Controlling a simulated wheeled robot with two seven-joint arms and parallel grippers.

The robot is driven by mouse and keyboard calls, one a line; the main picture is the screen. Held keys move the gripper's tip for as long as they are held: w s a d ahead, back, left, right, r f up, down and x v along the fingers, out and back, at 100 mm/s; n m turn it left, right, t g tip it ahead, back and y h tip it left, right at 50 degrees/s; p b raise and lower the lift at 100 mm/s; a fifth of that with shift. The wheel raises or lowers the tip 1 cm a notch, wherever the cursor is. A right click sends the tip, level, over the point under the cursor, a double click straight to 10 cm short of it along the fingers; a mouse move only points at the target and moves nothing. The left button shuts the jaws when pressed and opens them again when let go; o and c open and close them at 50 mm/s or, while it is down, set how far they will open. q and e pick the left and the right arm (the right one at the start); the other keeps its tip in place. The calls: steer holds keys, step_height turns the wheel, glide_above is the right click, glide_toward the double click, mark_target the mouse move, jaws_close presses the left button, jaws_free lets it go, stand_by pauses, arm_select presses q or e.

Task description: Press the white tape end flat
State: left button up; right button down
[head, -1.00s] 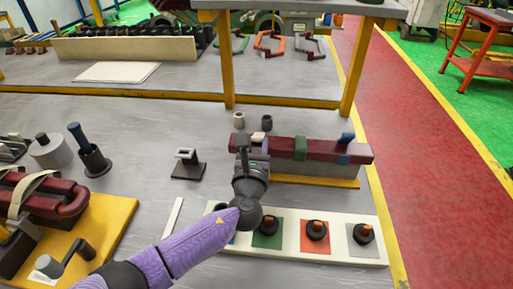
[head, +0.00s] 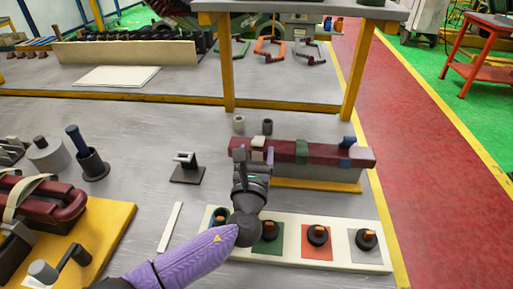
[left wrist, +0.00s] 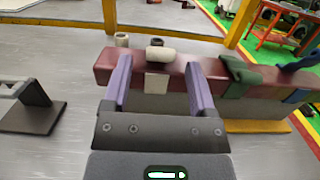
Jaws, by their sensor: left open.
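The white tape (left wrist: 157,83) is wrapped on a dark red bar (left wrist: 115,64), with a short flap down the front face and a thicker, rounded white part on top. It also shows small in the head view (head: 258,142). My left gripper (left wrist: 158,64) is open, its two purple fingers on either side of the white tape, in front of and above the bar, with nothing between them. In the head view my left gripper (head: 255,157) partly hides the bar's left end (head: 285,150). Whether the fingers touch the bar cannot be told. My right gripper is not in view.
Green tape (head: 302,150) and blue tape (head: 346,156) wrap the bar further right. Two small cups stand behind it, one pale (head: 239,123). A white panel with coloured squares (head: 345,225) lies in front. A dark stand (head: 187,172) is at left.

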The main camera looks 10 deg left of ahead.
arm_select(q)
steer(key=s, duration=0.3)
steer(key=s+p, duration=0.1)
steer(key=s, duration=0.1)
steer(key=s+f, duration=0.1)
steer(key=s, duration=0.2)
steer(key=shift+s+p, duration=0.3)
steer(key=shift+p, duration=0.05)
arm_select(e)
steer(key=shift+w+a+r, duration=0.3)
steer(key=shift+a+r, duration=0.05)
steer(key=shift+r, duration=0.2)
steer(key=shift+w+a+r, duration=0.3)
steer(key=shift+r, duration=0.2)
arm_select(q)
steer(key=shift+g, duration=0.7)
steer(key=w, duration=0.3)
steer(key=w+r+p, duration=0.1)
steer(key=w, duration=0.5)
steer(key=shift+w+r+p, duration=0.15)
steer(key=shift+p, duration=0.2)
steer(key=shift+w+r, duration=0.1)
steer(key=shift+w, duration=0.2)
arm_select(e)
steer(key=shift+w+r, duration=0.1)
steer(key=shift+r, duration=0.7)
arm_select(q)
jaws_close()
